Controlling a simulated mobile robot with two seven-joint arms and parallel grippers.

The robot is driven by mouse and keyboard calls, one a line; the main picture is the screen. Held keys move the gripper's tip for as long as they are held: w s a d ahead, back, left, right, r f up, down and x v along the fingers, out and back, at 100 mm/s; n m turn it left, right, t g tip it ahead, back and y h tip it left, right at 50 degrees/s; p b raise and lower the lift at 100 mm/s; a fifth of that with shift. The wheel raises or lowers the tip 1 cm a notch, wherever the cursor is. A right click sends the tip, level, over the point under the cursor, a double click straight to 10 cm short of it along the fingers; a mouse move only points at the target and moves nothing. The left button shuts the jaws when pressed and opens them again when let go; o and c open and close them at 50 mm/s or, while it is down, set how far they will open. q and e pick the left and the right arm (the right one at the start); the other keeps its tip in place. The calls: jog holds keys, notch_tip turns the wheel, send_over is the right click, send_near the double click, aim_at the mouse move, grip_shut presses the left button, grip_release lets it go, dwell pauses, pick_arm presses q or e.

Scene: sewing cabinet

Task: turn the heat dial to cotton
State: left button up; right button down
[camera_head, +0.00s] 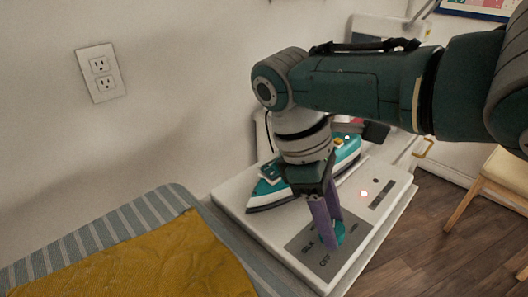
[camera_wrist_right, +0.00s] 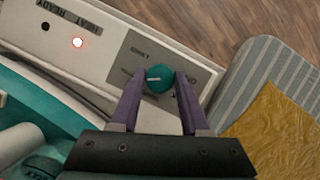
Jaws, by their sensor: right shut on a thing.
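The teal heat dial (camera_wrist_right: 161,77) sits on a grey panel (camera_head: 309,256) at the front of the white iron station. My right gripper (camera_head: 331,238) comes down from above with its purple fingers on either side of the dial, shut on it. In the right wrist view, the gripper (camera_wrist_right: 160,88) holds the dial between its fingertips. A white mark on the dial points left in that view. Labels reading SILK and OFF show on the panel in the head view. Other lettering is too small or covered to read. My left gripper is not in view.
A teal and white iron (camera_head: 270,188) rests on the station behind my right gripper. A striped board with a mustard cloth (camera_head: 150,262) lies at the left. Wooden floor is at the right.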

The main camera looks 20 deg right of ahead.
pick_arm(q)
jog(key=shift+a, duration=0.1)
pick_arm(e)
jog(key=shift+c, duration=1.9)
grip_release()
jog(key=shift+r, duration=0.1)
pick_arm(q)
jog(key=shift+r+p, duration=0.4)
pick_arm(e)
jog(key=v, duration=1)
